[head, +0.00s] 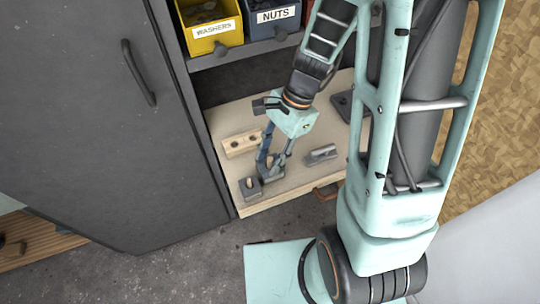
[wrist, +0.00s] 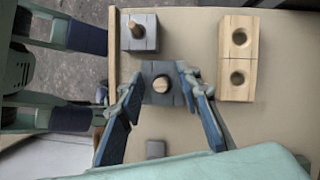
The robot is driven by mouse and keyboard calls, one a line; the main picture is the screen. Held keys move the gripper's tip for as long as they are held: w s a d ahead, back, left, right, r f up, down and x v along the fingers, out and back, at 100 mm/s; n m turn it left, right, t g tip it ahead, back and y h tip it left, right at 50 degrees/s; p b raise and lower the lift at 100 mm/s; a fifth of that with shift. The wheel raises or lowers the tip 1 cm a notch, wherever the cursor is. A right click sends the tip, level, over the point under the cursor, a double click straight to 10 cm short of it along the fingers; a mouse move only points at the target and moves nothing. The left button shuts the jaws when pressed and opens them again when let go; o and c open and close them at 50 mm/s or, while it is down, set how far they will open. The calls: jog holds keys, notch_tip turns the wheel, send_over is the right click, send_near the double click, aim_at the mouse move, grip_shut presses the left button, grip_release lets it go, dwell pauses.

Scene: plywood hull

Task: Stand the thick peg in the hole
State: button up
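The thick wooden peg (wrist: 161,86) stands in a hole in a dark grey block (wrist: 150,70), seen end-on in the wrist view. My gripper (wrist: 161,80) is over it, fingers apart, one to the left and one to the right of the peg. It also shows in the head view (head: 271,168), where it hides most of the block and peg. I cannot tell whether the fingertips touch the block. A pale wooden block (wrist: 238,58) with two empty round holes lies to the right; it also shows in the head view (head: 242,143).
A grey fixture (head: 321,154) lies to the right in the head view. Yellow (head: 211,29) and blue (head: 274,20) bins sit on the shelf above. A dark cabinet door (head: 90,110) stands left.

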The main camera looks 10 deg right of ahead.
jog(key=v, duration=1.2)
jog(key=shift+w+d, duration=0.1)
jog(key=shift+w, duration=0.05)
dwell(0.4)
